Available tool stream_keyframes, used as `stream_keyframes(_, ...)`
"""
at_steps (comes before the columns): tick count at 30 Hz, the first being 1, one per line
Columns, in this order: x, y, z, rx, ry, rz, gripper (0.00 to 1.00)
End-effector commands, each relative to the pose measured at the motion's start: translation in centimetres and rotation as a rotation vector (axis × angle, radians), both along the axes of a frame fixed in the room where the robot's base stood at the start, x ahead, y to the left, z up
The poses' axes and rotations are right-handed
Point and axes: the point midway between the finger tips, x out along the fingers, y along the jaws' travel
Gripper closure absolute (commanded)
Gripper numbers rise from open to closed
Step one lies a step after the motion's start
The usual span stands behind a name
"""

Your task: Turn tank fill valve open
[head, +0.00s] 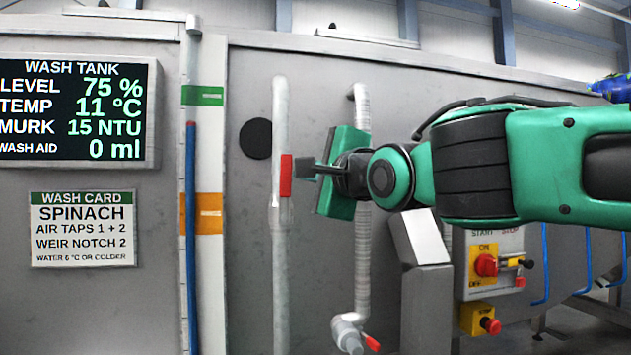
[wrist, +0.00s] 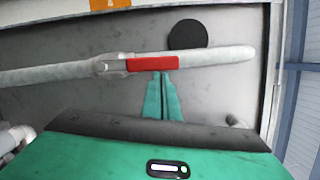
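A red lever handle (head: 286,176) sits on a pale vertical pipe (head: 281,250) on the steel tank wall. It also shows in the wrist view (wrist: 153,64), lying along the line of the pipe (wrist: 215,58). My gripper (head: 303,168) comes in from the right, level with the lever. In the wrist view my gripper's two green fingers (wrist: 162,76) are close together, with only a thin dark line between them. Their tips are at the lever's lower edge; I cannot tell whether they touch it. Nothing shows between the fingers. No label for the valve is readable.
A display (head: 75,110) reads level 75 %. A second pipe (head: 362,250) with a red-handled valve (head: 372,343) runs down behind my gripper. A control box (head: 487,262) with a red knob stands right, below my arm. A black disc (head: 256,139) is beside the lever pipe.

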Motion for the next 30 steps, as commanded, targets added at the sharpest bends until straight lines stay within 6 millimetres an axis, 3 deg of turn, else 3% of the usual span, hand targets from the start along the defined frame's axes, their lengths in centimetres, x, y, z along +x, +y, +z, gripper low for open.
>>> stream_keyframes(21,-0.3,0.4,0.3,0.002,-0.002,0.004,1.00)
stream_keyframes(30,0.5,-2.6,0.1,0.001,0.001,0.009,1.00)
